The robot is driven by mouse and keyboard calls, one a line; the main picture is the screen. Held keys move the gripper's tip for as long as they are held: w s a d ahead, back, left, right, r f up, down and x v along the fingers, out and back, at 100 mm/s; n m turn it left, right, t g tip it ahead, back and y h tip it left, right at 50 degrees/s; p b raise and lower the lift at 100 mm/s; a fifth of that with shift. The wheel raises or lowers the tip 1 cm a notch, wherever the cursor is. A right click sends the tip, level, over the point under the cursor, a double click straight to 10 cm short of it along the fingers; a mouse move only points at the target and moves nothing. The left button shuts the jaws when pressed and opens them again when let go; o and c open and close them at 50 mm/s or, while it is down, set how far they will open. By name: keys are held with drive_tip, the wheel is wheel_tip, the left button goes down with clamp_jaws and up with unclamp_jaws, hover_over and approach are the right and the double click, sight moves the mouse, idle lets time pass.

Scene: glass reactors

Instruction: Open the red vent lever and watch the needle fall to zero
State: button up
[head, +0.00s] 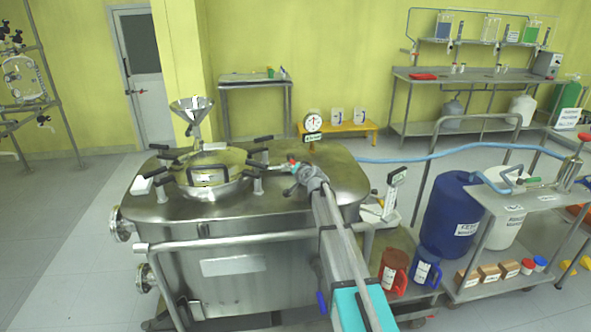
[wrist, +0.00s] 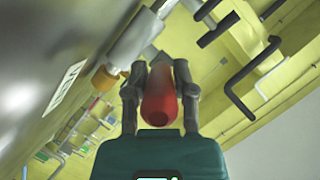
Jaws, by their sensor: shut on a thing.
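The red vent lever (wrist: 160,96) lies between the two fingers of my gripper (wrist: 160,88) in the wrist view, and the fingers are shut on it.
A round lid (head: 222,178) with several black clamp handles and a steel funnel (head: 192,112) stand left of my gripper. A blue hose (head: 455,151) runs off to the right. A trolley (head: 530,200) with a blue drum (head: 452,215) stands at the right.

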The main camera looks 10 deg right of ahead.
clamp_jaws()
drive_tip(key=shift+d, duration=0.45)
drive_tip(key=shift+a, duration=0.6)
drive_tip(key=shift+d+y, duration=0.1)
drive_tip(key=shift+y, duration=0.2)
drive_tip(key=shift+d, duration=0.1)
